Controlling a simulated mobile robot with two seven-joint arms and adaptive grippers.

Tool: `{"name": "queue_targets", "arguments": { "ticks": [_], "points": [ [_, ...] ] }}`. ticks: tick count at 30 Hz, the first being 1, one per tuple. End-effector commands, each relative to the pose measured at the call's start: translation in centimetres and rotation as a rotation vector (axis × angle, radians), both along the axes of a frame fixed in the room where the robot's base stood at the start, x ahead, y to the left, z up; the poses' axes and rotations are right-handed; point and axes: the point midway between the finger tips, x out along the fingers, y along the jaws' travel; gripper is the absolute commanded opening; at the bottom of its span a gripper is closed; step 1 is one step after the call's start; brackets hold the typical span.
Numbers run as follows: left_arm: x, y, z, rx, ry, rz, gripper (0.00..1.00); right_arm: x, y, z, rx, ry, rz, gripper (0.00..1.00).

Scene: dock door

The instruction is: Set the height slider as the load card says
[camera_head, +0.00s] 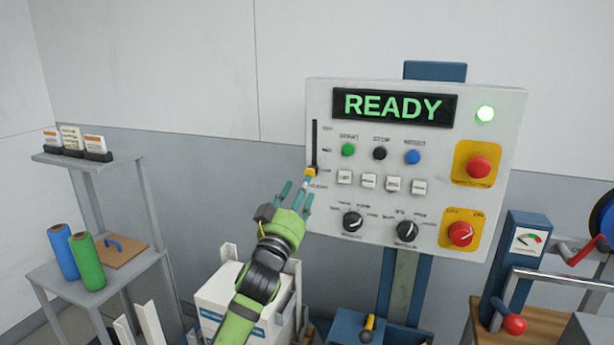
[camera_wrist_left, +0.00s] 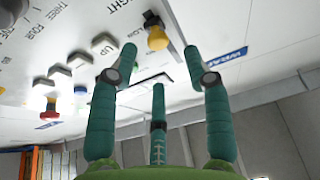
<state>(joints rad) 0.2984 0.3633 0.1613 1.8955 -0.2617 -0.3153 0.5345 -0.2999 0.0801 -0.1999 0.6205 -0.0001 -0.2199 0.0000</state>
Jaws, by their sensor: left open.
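The height slider is a vertical black slot (camera_head: 315,142) at the left edge of the grey control panel. Its yellow knob (camera_head: 311,172) sits at the slot's lower end. My left gripper (camera_head: 297,190) is open and empty, just below the knob, its teal fingers pointing up at it. In the left wrist view, the knob (camera_wrist_left: 157,38) shows beyond the spread fingertips, between the two long fingers; I cannot tell whether any finger touches it. Several cards (camera_head: 71,137) stand in dark holders on the left shelf; their print is too small to read. My right gripper is not in view.
The control panel (camera_head: 428,150) shows a green READY, with buttons, white keys, dark dials and red knobs right of the slider. A white box (camera_head: 226,296) stands below my left arm. Blue and green rolls (camera_head: 86,262) stand on the left rack. A gauge post (camera_head: 525,244) is at right.

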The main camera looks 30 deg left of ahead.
Motion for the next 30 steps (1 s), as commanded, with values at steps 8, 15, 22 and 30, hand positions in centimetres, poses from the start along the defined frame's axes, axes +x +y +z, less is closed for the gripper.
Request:
{"name": "queue_targets", "arguments": {
  "ticks": [8, 15, 22, 30],
  "points": [
    [3.7, 0.9, 1.8, 0.0, 0.002, 0.001, 0.49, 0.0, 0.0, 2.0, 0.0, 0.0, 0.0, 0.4],
    [4.8, 1.1, 2.0, 0.001, 0.002, -0.001, 0.49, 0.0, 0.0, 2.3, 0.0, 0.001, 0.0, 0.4],
    [4.8, 1.1, 2.0, 0.001, 0.001, -0.001, 0.41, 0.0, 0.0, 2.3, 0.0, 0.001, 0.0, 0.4],
    [4.7, 1.1, 2.0, 0.001, 0.001, -0.001, 0.0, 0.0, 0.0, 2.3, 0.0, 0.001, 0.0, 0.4]
  ]
}}
